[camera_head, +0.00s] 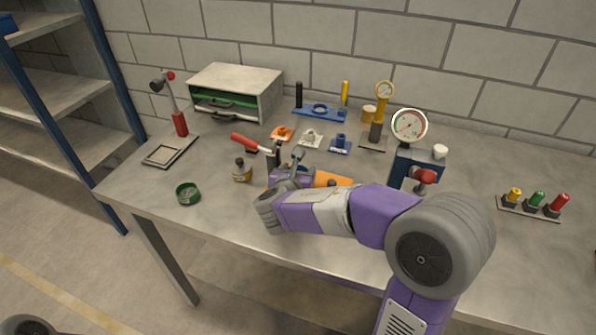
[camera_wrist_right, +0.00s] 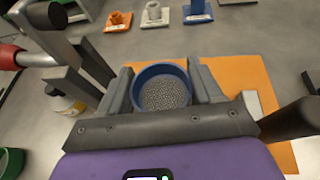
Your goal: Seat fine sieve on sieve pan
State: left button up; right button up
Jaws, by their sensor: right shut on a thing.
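A round blue sieve (camera_wrist_right: 165,70) with a grey speckled mesh or fill sits between the fingers of my right gripper (camera_wrist_right: 163,88). In the head view my right gripper (camera_head: 290,170) is over the front middle of the table, and my own arm hides much of what is beneath it. The fingers are shut on the sieve's rim from both sides. An orange mat (camera_wrist_right: 240,77) shows under and beside the sieve. I cannot make out a separate sieve pan; anything under the sieve is hidden. My left gripper is not in view.
A small green round dish (camera_head: 188,193) stands near the table's front left. The front left table is mostly clear.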

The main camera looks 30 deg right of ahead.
jog(key=o, duration=1.1)
jog(key=shift+o, duration=0.2)
jog(key=shift+s+a+r, duration=0.15)
jog(key=shift+s+a, duration=0.05)
jog(key=shift+a, duration=0.05)
jog(key=p+v, duration=0.2)
jog(key=v, duration=0.4)
jog(key=shift+s+r, duration=0.1)
jog(key=shift+r, duration=0.05)
jog(key=shift+s+a, duration=0.15)
jog(key=shift+s, duration=0.15)
